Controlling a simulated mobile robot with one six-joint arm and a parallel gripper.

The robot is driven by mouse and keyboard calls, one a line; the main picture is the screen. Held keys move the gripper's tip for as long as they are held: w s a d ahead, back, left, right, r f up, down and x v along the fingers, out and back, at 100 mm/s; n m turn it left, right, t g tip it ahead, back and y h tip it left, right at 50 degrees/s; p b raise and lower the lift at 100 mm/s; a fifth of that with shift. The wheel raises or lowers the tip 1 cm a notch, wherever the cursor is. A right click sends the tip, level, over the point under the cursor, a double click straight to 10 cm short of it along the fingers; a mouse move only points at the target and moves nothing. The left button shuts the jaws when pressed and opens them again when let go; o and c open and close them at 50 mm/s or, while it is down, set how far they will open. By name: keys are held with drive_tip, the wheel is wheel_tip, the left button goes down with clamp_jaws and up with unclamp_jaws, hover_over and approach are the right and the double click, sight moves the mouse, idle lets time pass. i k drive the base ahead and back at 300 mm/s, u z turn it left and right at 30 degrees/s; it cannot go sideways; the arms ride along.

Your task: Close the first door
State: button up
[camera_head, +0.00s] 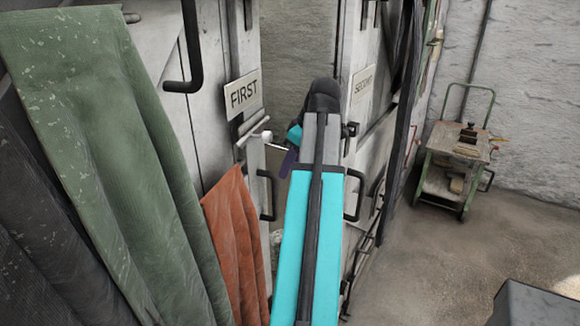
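The first door (215,60) is a pale, worn panel left of centre, with a sign reading FIRST (243,95). A white knob on a thin rod (266,137) shows below the sign, and a black bar handle (267,195) is lower down. My teal arm reaches up through the middle of the view. My gripper is mostly hidden behind the arm's far end. Small teal and purple parts show beside it, near the knob. I cannot tell whether it touches anything or is open. The door's full edge is partly hidden by the arm and cloths.
Green (110,150) and rust-red cloths (235,235) hang at left. A wheeled cart (455,165) stands by the back wall. The floor (430,270) at right is mostly clear.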

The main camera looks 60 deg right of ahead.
sight(126, 201)
drive_tip(key=z, duration=0.05)
drive_tip(key=k, duration=1)
drive_tip(key=u, duration=0.05)
